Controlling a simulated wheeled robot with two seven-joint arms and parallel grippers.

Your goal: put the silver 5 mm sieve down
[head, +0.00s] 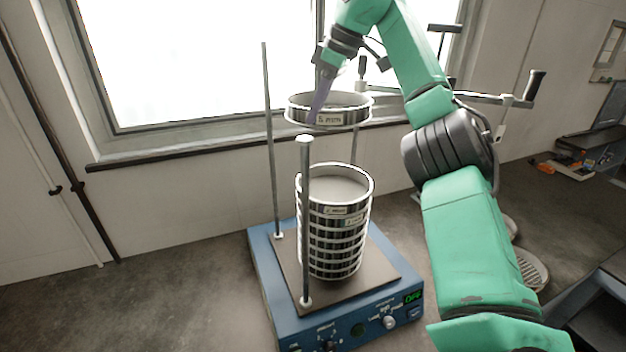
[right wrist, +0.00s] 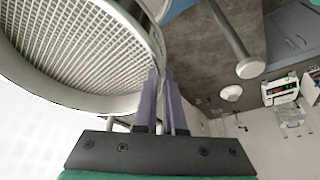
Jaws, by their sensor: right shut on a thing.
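The silver sieve (head: 345,117) is a round metal ring with a small label on its front. My right gripper (head: 317,110) is shut on its rim and holds it in the air above the sieve stack (head: 335,240), with a clear gap below. In the right wrist view the sieve's wire mesh (right wrist: 75,45) fills the upper left, and the purple fingers (right wrist: 160,90) pinch its rim. The stack of several silver sieves stands on the blue shaker (head: 262,285), and its top looks open with a pale grey surface inside. My left gripper is not in view.
Upright metal rods (head: 305,225) rise from the shaker close around the stack; one has a wide cap. A metal bar with black handles (head: 534,85) is behind my right arm. Round pans (head: 532,268) lie at right. The bench (head: 130,300) is clear at left.

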